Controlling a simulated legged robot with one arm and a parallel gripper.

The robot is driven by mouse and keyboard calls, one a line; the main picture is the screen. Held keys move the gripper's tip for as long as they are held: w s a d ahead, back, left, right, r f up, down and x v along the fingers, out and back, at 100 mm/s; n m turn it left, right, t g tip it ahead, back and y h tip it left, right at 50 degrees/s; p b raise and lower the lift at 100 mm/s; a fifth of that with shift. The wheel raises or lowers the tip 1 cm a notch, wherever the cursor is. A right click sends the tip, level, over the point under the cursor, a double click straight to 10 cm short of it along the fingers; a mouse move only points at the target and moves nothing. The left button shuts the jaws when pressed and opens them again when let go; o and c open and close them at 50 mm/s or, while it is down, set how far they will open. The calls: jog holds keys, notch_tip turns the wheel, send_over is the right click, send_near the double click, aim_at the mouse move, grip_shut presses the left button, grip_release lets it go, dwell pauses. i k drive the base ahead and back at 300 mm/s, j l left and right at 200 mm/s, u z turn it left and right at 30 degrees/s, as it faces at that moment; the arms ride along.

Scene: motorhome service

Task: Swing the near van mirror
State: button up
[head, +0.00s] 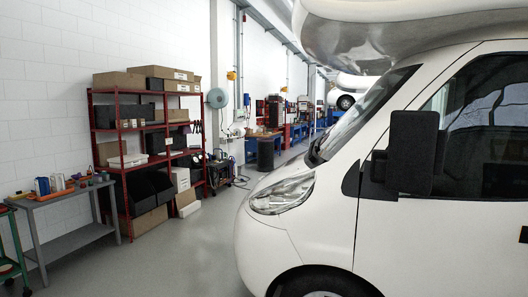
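The near van mirror (411,152) is a tall black housing on the side of the white motorhome (320,205), at the right of the head view. Its dark mounting arm (377,168) joins the door just behind the windscreen pillar. The housing stands upright and juts out from the door, covering part of the side window (490,140). The mirror glass is not visible from here. My gripper and arm do not show in this view.
Grey floor (185,255) lies open between the van's front and the left wall. A red shelf rack (118,160) with boxes and a grey workbench (75,236) with small items stand along that wall. The van's front wheel (325,290) shows at the bottom edge.

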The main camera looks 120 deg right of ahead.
aim_at(417, 153)
jog(key=j+z, duration=0.1)
jog(key=z, duration=1.9)
jog(key=k+z, duration=0.1)
jog(key=z, duration=0.4)
jog(key=k+z, duration=0.1)
jog(key=z, duration=0.4)
jog(key=l+z, duration=0.15)
jog(key=z, duration=0.35)
jog(key=k+l+z, duration=0.15)
jog(key=z, duration=0.3)
jog(key=k+l+z, duration=0.15)
jog(key=l+z, duration=0.7)
jog(key=l, duration=0.25)
jog(key=k+l, duration=0.1)
jog(key=l, duration=0.3)
jog(key=i+l+u, duration=0.15)
jog(key=i, duration=0.55)
